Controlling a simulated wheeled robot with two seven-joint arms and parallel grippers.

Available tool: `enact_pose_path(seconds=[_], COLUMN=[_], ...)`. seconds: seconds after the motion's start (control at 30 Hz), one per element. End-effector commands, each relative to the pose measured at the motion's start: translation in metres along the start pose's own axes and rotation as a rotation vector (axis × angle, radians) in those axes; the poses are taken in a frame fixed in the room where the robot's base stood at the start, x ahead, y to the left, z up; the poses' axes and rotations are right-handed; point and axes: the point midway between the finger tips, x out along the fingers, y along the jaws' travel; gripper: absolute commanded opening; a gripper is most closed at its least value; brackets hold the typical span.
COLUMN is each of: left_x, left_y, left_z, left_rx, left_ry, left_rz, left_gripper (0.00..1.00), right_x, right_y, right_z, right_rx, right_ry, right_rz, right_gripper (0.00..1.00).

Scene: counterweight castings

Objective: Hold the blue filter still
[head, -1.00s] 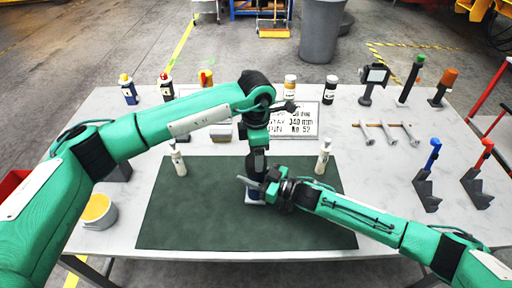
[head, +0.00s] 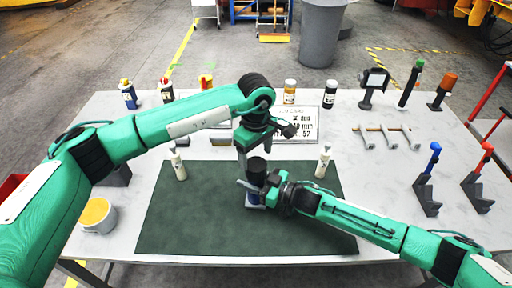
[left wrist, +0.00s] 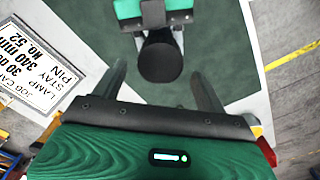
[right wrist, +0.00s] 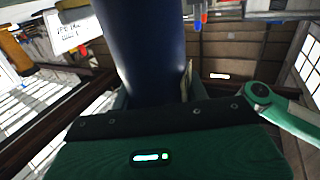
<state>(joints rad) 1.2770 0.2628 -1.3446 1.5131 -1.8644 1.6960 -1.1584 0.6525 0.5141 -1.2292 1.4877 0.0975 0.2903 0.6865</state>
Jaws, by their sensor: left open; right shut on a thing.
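The blue filter (head: 255,198) stands upright near the middle of the dark green mat (head: 190,225), with a black top (head: 257,166). It fills the centre of the right wrist view as a dark blue cylinder (right wrist: 145,50). My right gripper (head: 262,192) is shut on the filter from the right side and hides part of it. My left gripper (head: 243,158) is open, just above and behind the black top. In the left wrist view the round black top (left wrist: 160,62) shows beyond and between the two spread fingers, apart from them.
Two white bottles (head: 178,165) (head: 323,162) stand at the mat's back edge. A job card (head: 300,125) stands behind. Blue (head: 430,170) and red (head: 480,170) handled clamps are at right. A yellow-filled cup (head: 97,213) is at left. The mat's front is clear.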

Motion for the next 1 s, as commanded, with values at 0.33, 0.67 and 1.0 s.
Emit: enact_pose_path(seconds=[0.33,0.67,1.0], left_x=[0.049,0.057,0.057], left_y=[0.000,0.000,0.000], left_z=[0.000,0.000,0.000], left_rx=[-0.002,-0.002,-0.002], left_ry=[-0.001,0.000,0.000], left_rz=[-0.002,0.000,0.000], left_gripper=[0.74,0.74,0.28], right_x=[0.001,0.001,0.001], right_y=[0.000,0.000,0.000], right_z=[-0.002,-0.002,-0.002], right_rx=[0.000,0.000,-0.001], right_ry=[0.003,0.003,0.003], right_rz=[-0.001,-0.001,-0.001], right_gripper=[0.00,0.00,0.00])
